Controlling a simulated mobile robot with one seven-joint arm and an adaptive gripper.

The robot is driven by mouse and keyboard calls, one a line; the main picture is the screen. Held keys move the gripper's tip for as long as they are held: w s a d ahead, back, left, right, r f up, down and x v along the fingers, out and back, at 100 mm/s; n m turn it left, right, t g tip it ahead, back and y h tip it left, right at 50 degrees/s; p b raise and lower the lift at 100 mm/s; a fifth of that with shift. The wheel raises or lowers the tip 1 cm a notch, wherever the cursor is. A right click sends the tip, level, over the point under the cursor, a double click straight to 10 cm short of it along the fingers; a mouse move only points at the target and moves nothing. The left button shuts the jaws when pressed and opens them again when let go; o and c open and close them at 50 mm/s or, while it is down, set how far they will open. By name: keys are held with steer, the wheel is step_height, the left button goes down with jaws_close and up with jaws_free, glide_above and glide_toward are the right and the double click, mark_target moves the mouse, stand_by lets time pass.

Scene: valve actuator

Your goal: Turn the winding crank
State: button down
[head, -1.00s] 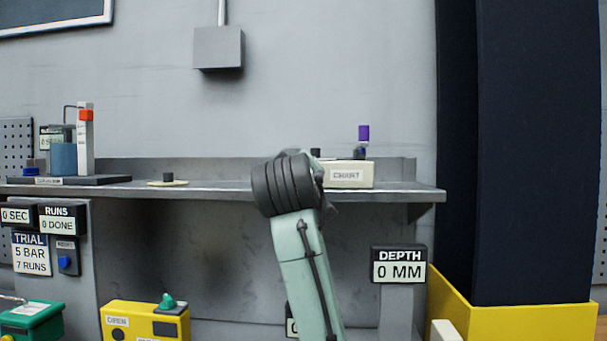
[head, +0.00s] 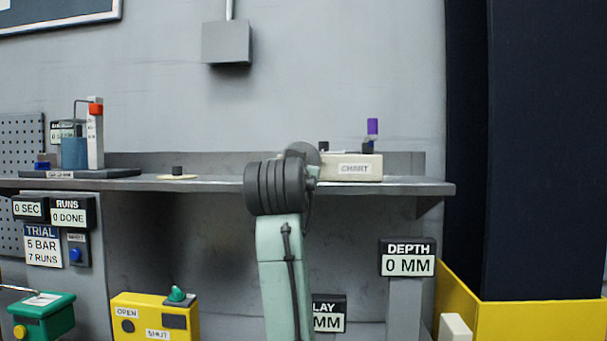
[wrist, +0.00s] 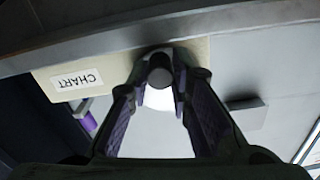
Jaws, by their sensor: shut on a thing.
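The cream box labelled CHART (head: 354,168) sits on the right part of the grey shelf in the head view, with a dark knob (head: 324,146) at its top left. In the wrist view the same box (wrist: 110,88) appears upside down. There a round dark handle end, which I take for the winding crank (wrist: 160,73), stands between my fingertips in front of a pale round part. My gripper (wrist: 161,88) is shut on this handle.
A purple-topped piece (head: 372,127) stands at the box's right end, close to my arm. The shelf (head: 220,186) runs beneath the box. A DEPTH display (head: 407,258) reading 0 MM stands below right. A yellow box (head: 155,318) is low at the left.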

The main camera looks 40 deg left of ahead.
steer(key=shift+s+a+r+m+p, duration=0.1)
steer(key=shift+s+a+m+p, duration=0.2)
steer(key=shift+m, duration=1.3)
steer(key=shift+s+a+r+m+p, duration=0.15)
steer(key=shift+a+m, duration=0.2)
steer(key=shift+m, duration=1.25)
steer(key=shift+s+a+r+m+p, duration=0.15)
steer(key=shift+a+m, duration=0.2)
steer(key=shift+m, duration=1.25)
steer(key=c, duration=1.5)
jaws_free()
steer(key=shift+o, duration=0.2)
step_height(320, 180, up, 10)
